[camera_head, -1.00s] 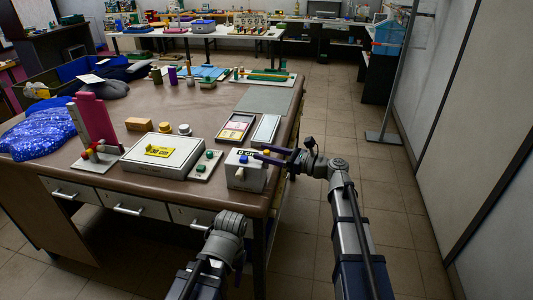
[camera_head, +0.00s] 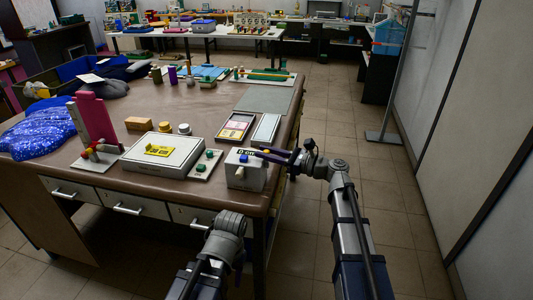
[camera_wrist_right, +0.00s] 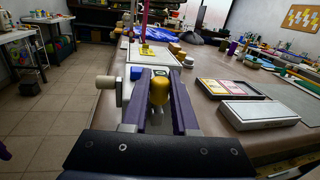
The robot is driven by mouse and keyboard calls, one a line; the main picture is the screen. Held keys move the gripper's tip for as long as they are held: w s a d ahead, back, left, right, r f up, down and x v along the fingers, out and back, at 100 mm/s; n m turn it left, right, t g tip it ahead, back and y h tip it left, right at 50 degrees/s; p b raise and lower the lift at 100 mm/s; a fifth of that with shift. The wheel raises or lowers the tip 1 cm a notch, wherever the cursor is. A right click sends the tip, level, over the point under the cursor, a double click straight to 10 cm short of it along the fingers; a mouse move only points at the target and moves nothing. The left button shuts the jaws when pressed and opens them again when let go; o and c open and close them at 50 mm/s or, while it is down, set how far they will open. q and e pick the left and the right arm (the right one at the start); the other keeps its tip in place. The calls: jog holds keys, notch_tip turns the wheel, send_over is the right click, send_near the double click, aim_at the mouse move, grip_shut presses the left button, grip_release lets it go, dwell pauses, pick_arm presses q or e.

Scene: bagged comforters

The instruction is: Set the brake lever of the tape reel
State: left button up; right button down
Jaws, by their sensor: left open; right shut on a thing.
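The lever's lower part is hidden by the fingers. My left gripper (camera_head: 239,260) hangs open and empty below the table's front edge; its fingertips are hard to make out.
A tray of coloured cards (camera_head: 236,127) and a pale flat case (camera_head: 266,129) lie behind. The floor to the right is free.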

jog(key=shift+s+a+f+n+y+b, duration=0.15)
jog(key=shift+s+n+b, duration=0.15)
jog(key=shift+n, duration=0.55)
jog(key=shift+s+a+f+n+y+b, duration=0.1)
jog(key=shift+s+n+b, duration=0.25)
jog(key=shift+n, duration=0.45)
jog(key=shift+s+a+f+n+y+b, duration=0.15)
jog(key=shift+s+n+b, duration=0.15)
jog(key=shift+n, duration=0.55)
jog(key=shift+d+r, duration=0.1)
jog(key=c, duration=0.7)
grip_release()
jog(key=shift+d, duration=0.1)
jog(key=shift+b+v, duration=0.4)
jog(key=shift+v, duration=3.4)
